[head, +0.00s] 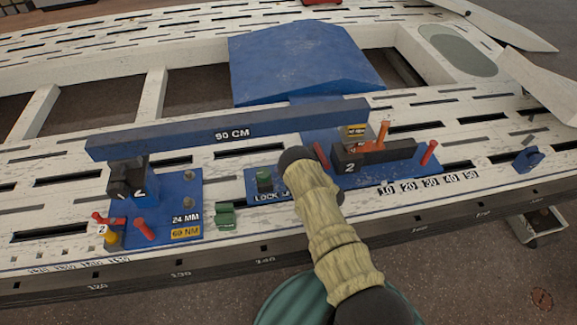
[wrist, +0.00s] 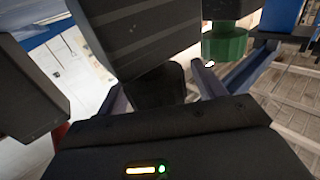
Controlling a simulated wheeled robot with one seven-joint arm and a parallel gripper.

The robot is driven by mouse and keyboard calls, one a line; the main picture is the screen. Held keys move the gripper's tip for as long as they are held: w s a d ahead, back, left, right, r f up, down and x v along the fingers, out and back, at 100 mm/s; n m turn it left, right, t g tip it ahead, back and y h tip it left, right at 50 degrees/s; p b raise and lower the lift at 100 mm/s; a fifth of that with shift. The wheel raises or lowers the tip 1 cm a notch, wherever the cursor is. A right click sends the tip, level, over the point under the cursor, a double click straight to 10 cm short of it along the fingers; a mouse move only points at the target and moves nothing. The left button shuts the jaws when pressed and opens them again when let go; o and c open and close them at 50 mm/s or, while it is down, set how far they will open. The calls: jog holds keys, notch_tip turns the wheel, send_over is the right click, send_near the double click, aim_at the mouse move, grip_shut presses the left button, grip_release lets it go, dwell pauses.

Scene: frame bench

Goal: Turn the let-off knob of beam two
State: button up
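The blue beam marked 90 CM (head: 231,133) spans two stands in the head view. The left stand carries a black block marked 2 (head: 128,180) with a dark knob-like front. A small yellow knob (head: 110,238) sits beside a 2 tag below it. The right stand has a dark block marked 2 (head: 365,158) with an orange lever (head: 382,137). No part reads as let-off.
A green button (head: 264,181) is on the blue LOCK plate (head: 252,196), left of my arm's dark tip. A green block (head: 225,215) stands left of it. A green cylinder (wrist: 225,42) is upper right in the wrist view. Red handles (head: 144,229) stick up near the left stand.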

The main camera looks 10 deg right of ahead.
jog(key=p+v, duration=0.4)
jog(key=v, duration=1.3)
jog(key=shift+s, duration=0.25)
jog(key=shift+d, duration=0.1)
